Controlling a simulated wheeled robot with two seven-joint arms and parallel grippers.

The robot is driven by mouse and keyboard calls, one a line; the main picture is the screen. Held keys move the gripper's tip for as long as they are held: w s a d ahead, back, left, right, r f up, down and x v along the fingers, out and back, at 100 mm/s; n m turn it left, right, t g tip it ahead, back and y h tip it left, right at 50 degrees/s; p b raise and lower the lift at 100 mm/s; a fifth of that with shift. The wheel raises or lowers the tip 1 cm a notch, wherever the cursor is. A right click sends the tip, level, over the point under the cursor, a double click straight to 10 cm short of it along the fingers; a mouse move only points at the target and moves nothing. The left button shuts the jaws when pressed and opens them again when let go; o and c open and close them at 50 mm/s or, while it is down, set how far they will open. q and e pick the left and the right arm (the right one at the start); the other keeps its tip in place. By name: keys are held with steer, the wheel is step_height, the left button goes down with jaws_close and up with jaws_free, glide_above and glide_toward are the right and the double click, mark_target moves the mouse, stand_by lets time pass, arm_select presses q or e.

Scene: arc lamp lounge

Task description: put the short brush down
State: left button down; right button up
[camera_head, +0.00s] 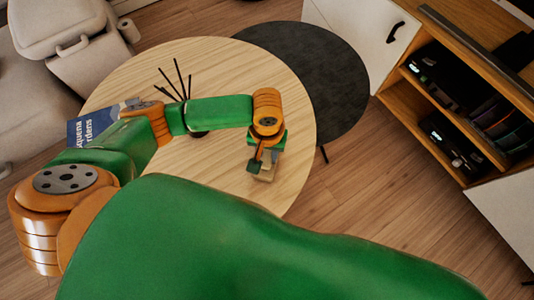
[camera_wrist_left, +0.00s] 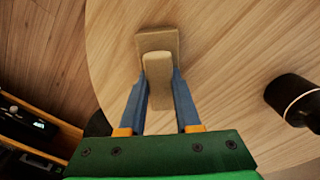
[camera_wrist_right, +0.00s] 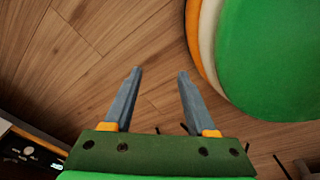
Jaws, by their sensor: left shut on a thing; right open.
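My left gripper (camera_head: 262,160) is above the right front part of the round wooden table (camera_head: 225,75). It is shut on the short brush (camera_wrist_left: 158,42), a light tan, block-like thing with a narrower raised handle between the two fingers. The brush also shows below the gripper in the head view (camera_head: 267,174), partly hidden by it. I cannot tell whether its underside touches the tabletop. My right gripper (camera_wrist_right: 155,75) is open and empty above the wooden floor, away from the table.
A dark pot (camera_wrist_left: 292,98) with thin black sticks (camera_head: 178,82) stands on the table, partly behind my left arm. A blue book (camera_head: 85,129) lies at the left edge. A dark round table (camera_head: 325,70) adjoins at the back right. Bare wood surrounds the brush.

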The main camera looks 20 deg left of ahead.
mark_target(268, 155)
arm_select(q)
steer(key=c, duration=0.6)
jaws_free()
step_height(268, 155, up, 6)
steer(key=p, duration=0.3)
step_height(268, 155, up, 6)
steer(key=p, duration=0.2)
arm_select(e)
steer(key=s+a+r+g, duration=0.1)
steer(key=s+a+r, duration=0.2)
steer(key=r, duration=0.2)
steer(key=shift+s+a+y, duration=0.2)
steer(key=shift+a+y, duration=0.2)
steer(key=shift+w+d, duration=0.1)
steer(key=shift+d, duration=0.05)
